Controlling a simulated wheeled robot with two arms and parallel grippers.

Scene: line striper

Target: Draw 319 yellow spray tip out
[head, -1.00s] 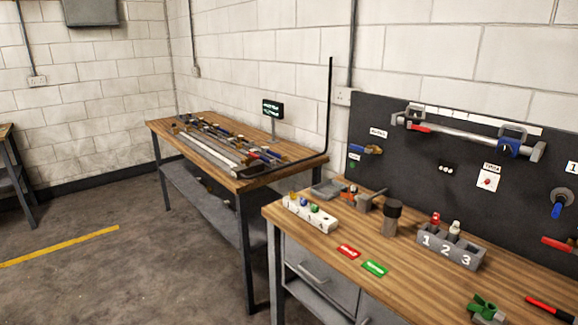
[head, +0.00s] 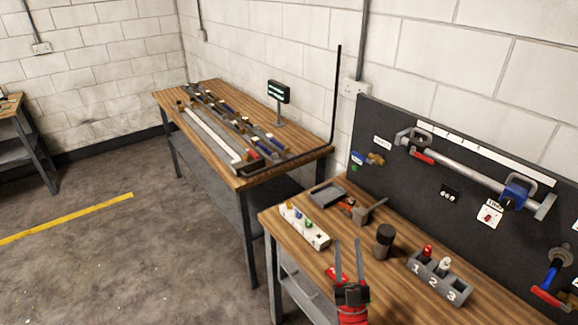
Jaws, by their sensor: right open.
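A white block (head: 318,237) stands at the left end of the near workbench. The near right end of the block shows no tip. My right gripper (head: 347,242) reaches in from the bottom, over the bench to the right of the block. Its two long fingers are apart, with nothing seen between them, clear of the tips. My left gripper is not in view.
A grey tray (head: 326,195), a grey holder with an orange part (head: 368,211) and a dark cylinder (head: 384,241) stand behind. A numbered grey rack (head: 452,288) is to the right. A dark tool board (head: 400,170) backs the bench.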

